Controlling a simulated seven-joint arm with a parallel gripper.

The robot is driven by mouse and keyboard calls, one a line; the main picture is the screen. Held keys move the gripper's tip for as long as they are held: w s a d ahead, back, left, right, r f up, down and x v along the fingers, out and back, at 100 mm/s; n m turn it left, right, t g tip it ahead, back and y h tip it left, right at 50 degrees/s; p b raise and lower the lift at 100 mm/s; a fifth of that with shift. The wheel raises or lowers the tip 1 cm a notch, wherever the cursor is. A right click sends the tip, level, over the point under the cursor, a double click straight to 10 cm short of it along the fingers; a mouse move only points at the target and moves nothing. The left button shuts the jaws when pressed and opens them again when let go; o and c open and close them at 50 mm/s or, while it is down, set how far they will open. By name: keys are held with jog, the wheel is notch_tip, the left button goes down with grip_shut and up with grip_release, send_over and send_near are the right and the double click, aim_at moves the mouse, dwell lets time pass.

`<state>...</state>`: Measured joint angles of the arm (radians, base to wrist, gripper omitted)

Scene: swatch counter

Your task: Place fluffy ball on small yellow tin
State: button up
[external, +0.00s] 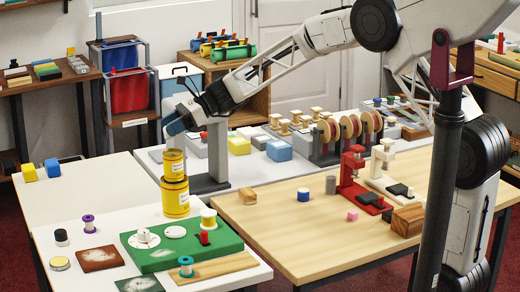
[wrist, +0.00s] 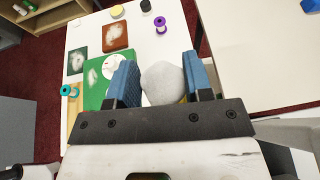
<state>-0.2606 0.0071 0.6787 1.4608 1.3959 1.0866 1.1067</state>
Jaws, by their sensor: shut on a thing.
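A pale grey-white ball, the fluffy ball (wrist: 163,84), sits between the two blue fingers of my gripper (wrist: 163,72) in the wrist view, and they are shut on it. In the external view my gripper (external: 176,124) is in the air just above the small yellow tin (external: 174,166); the ball cannot be made out there. The small yellow tin stands upright on a larger yellow tin (external: 176,198).
Around the tins on the white table are a green board (external: 150,258), a purple spool (external: 89,223), a brown swatch (external: 100,258) and a white-and-yellow spool (external: 208,219). A grey stand (external: 216,160) rises just right of the tins. The wooden table (external: 270,235) has free room.

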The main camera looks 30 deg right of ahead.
jog(key=shift+f, duration=0.1)
jog(key=shift+f, duration=1.65)
jog(key=shift+f, duration=0.15)
jog(key=o, duration=0.9)
jog(key=shift+d, duration=0.1)
jog(key=v, duration=1.2)
jog(key=shift+s+r, duration=0.1)
jog(key=shift+r, duration=0.1)
